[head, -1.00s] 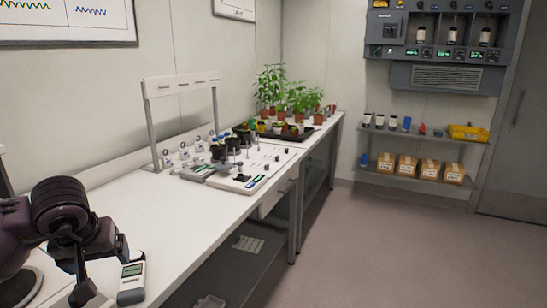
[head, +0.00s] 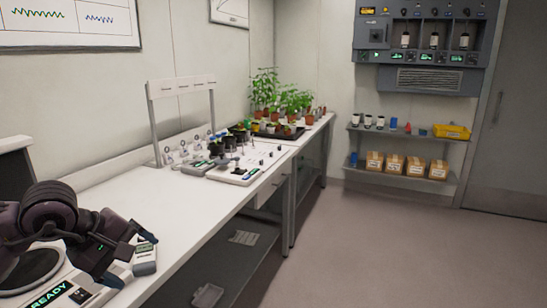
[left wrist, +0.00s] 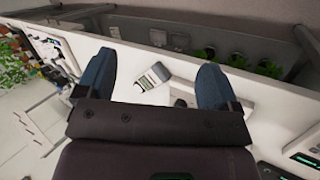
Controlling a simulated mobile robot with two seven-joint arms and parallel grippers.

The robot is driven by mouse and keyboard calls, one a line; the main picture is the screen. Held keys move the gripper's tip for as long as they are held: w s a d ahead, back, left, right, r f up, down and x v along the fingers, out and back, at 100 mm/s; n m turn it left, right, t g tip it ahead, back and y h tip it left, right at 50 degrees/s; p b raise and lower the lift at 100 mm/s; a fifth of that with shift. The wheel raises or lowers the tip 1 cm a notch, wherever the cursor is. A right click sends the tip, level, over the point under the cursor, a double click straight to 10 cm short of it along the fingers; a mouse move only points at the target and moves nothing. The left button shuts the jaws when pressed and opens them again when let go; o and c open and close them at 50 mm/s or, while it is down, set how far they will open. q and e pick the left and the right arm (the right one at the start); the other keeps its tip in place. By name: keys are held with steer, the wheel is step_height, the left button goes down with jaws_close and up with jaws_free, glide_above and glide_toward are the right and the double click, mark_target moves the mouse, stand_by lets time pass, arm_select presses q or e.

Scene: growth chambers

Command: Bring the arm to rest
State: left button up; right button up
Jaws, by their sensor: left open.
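My left arm comes in at the lower left of the head view, bent above the white bench (head: 185,215). Its gripper (head: 128,258) is low over the near part of the bench. In the left wrist view, the two blue fingers of the left gripper (left wrist: 155,78) stand wide apart, with nothing held between them. A grey and white handheld meter (head: 145,262) lies on the bench beside the gripper. The meter also shows beyond the gap between the fingers in the left wrist view (left wrist: 152,77). My right gripper is not in view.
A device with a lit READY display (head: 48,293) sits under the arm. Farther along the bench are a white stand (head: 153,125), a white board with instruments (head: 240,172) and potted plants (head: 285,100). Wall shelves (head: 400,135) hold bottles and boxes. The floor at right is clear.

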arm_select(q)
steer(key=d+r+n+t+h, duration=0.3)
steer(key=d+r+n+h, duration=0.4)
steer(key=d+n+h, duration=0.7)
steer(key=w+a+f+n+t+y, duration=0.1)
steer(key=a+f+n+t+y, duration=0.45)
steer(key=n, duration=0.95)
steer(key=w+a+f+n+t+y, duration=0.1)
steer(key=a+f+n+t+y, duration=0.5)
steer(key=n, duration=0.9)
steer(key=s+a+f+n+g+y, duration=0.1)
steer(key=s+f+n+g+y, duration=0.1)
steer(key=s+f+n, duration=0.3)
steer(key=s+a+f+n+g+y, duration=0.1)
steer(key=f+n+y, duration=0.15)
steer(key=f, duration=0.45)
steer(key=s+a+f+n+g+y, duration=0.1)
steer(key=s+f+n+g, duration=0.1)
steer(key=s+f+n, duration=0.3)
steer(key=s+f+n+g+y+p, duration=0.1)
steer(key=s+f+n+g, duration=0.2)
steer(key=s+f, duration=0.8)
steer(key=s+n, duration=0.1)
steer(key=s, duration=0.2)
steer(key=shift+f+y, duration=0.15)
steer(key=shift+y, duration=0.15)
